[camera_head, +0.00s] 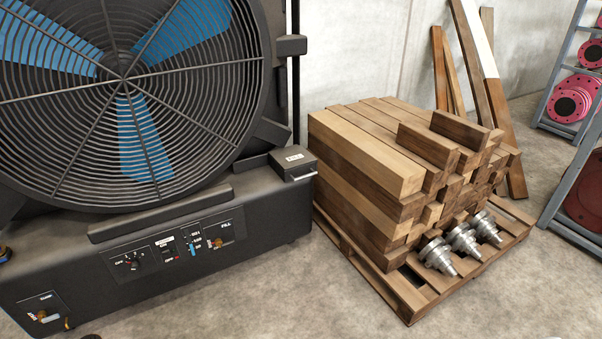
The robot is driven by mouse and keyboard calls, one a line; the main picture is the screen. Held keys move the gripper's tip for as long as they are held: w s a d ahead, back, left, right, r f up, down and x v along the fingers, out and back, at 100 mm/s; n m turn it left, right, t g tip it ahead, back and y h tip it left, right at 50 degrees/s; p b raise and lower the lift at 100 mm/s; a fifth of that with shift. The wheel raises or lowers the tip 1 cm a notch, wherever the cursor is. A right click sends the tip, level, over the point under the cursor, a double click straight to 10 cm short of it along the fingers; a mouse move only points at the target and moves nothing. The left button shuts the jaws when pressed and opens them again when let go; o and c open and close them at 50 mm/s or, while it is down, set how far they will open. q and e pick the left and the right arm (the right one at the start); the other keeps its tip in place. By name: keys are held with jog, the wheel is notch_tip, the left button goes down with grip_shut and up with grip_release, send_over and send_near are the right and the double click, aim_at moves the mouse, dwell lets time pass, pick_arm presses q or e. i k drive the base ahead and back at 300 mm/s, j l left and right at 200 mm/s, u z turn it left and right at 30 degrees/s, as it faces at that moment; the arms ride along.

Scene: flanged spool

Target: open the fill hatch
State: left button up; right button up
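A large dark fan unit (110,262) stands at the left. At the right end of its base top is a small dark box-like lid (291,160) with a pale label and a silver handle (303,177) on its front edge. The lid looks closed, and I take it to be the fill hatch. A control panel (226,243) on the front of the base carries the word FILL, beside switches and a dial (131,261). Neither of my grippers can be made out in this view.
A wooden pallet (401,297) holds stacked timber beams (370,160) and several metal flanged parts (437,256) right of the unit. Planks (484,80) lean on the wall. A rack (558,85) holds pink flanged discs (568,104). Bare concrete floor (290,290) lies in front.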

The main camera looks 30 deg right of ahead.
aim_at(295, 163)
jog(key=i+l+z, duration=0.1)
jog(key=l, duration=0.25)
jog(key=i+l+z, duration=0.15)
jog(key=l, duration=0.2)
jog(key=i+l+z, duration=0.1)
jog(key=i+l, duration=0.15)
jog(key=k+l, duration=0.05)
jog(key=l, duration=0.05)
